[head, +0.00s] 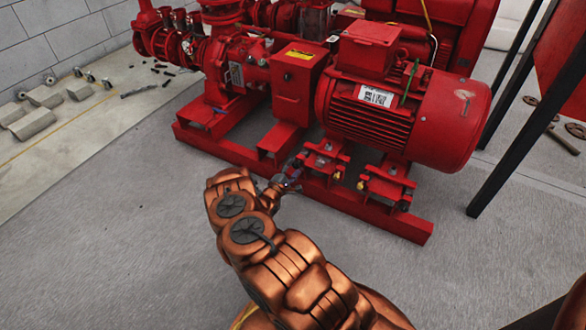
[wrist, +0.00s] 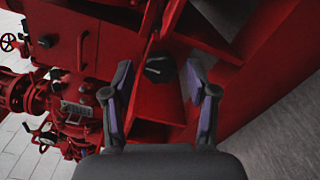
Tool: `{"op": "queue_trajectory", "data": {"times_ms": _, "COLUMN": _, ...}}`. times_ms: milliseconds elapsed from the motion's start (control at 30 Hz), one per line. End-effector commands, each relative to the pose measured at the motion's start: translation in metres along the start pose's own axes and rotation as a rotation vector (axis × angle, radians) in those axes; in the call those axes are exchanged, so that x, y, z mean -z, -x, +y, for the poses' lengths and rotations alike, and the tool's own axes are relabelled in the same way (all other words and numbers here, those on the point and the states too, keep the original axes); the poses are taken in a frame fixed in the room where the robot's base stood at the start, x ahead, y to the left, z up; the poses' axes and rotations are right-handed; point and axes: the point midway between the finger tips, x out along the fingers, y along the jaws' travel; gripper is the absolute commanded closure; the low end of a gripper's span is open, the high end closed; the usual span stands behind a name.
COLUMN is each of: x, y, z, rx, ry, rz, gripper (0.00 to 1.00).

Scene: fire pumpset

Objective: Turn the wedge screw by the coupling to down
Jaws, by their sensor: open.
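A dark, knob-like piece (wrist: 158,68), which looks like the wedge screw, sits on the red base between my fingertips in the wrist view. A short pointer sticks out from its left side. My gripper (wrist: 161,82) is open, with one finger on each side of the piece; I cannot tell if either finger touches it. In the head view my gripper (head: 290,180) is at the front rail of the red base, just below the red box-like coupling guard (head: 298,85). The screw is not clear in that view.
The red motor (head: 400,110) stands right of the guard on raised feet (head: 388,185). The red base frame (head: 360,212) has rails and gaps close to my gripper. Black posts (head: 500,110) stand at the right. The grey floor in front is clear.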

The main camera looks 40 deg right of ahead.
Motion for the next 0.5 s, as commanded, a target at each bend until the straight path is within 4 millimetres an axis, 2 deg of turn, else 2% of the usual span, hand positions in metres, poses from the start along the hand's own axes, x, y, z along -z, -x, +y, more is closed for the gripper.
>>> {"op": "queue_trajectory", "data": {"times_ms": 133, "x": 0.0, "y": 0.002, "z": 0.0, "rx": 0.0, "ry": 0.0, "rz": 0.0, "gripper": 0.42}}
{"op": "queue_trajectory", "data": {"times_ms": 267, "x": 0.001, "y": 0.013, "z": 0.001, "rx": 0.0, "ry": -0.002, "rz": 0.0, "gripper": 0.42}}
{"op": "queue_trajectory", "data": {"times_ms": 500, "x": 0.003, "y": 0.057, "z": 0.001, "rx": 0.0, "ry": 0.0, "rz": 0.005, "gripper": 0.42}}
